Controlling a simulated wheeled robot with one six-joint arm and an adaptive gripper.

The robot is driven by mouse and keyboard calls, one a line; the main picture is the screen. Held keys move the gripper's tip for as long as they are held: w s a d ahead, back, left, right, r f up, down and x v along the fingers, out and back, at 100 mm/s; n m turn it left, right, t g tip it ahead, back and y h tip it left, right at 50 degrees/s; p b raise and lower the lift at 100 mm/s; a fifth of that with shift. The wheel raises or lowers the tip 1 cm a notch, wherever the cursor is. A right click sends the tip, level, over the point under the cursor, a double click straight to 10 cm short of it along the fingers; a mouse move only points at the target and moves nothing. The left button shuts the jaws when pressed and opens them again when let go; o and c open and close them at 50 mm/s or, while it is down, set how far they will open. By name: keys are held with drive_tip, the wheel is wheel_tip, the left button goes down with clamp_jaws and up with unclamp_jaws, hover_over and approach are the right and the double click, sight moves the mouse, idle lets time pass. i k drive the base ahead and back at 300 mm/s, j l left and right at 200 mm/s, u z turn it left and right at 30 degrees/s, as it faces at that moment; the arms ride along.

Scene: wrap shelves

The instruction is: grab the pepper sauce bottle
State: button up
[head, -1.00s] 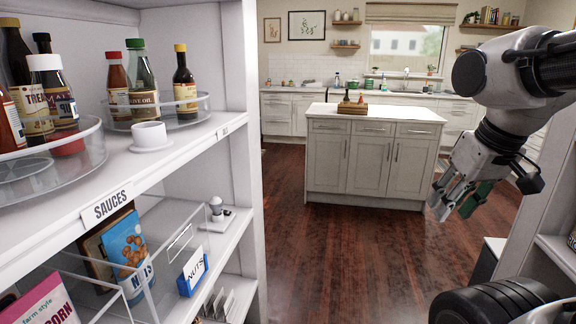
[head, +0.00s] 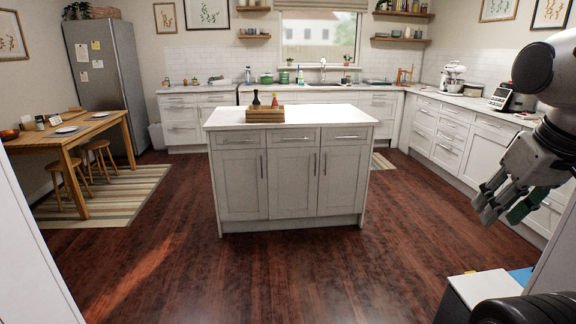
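A dark bottle (head: 256,99) and a small red bottle (head: 275,101) stand in a wooden crate (head: 265,116) on the white kitchen island. They are too small to read, so I cannot tell if either is the pepper sauce bottle. My gripper (head: 503,208) hangs at the right edge of the head view, above the floor and well apart from the island. Its fingers are spread and I see nothing held between them. One finger shows a green inner face.
The island (head: 290,180) stands ahead with open wooden floor (head: 280,270) before it. A white panel (head: 30,240) is close at the left. A dining table (head: 75,135) with stools is at the far left. A counter (head: 480,145) runs along the right. A white box-like unit (head: 485,290) is near my arm.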

sight(275, 106)
drive_tip(key=i, duration=2.2)
drive_tip(key=i+u, duration=0.25)
drive_tip(key=i, duration=0.2)
drive_tip(key=i+l+u, duration=0.25)
drive_tip(key=i, duration=0.15)
drive_tip(key=i+l+u, duration=0.25)
drive_tip(key=i, duration=0.2)
drive_tip(key=i+l+u, duration=0.55)
drive_tip(key=j, duration=0.1)
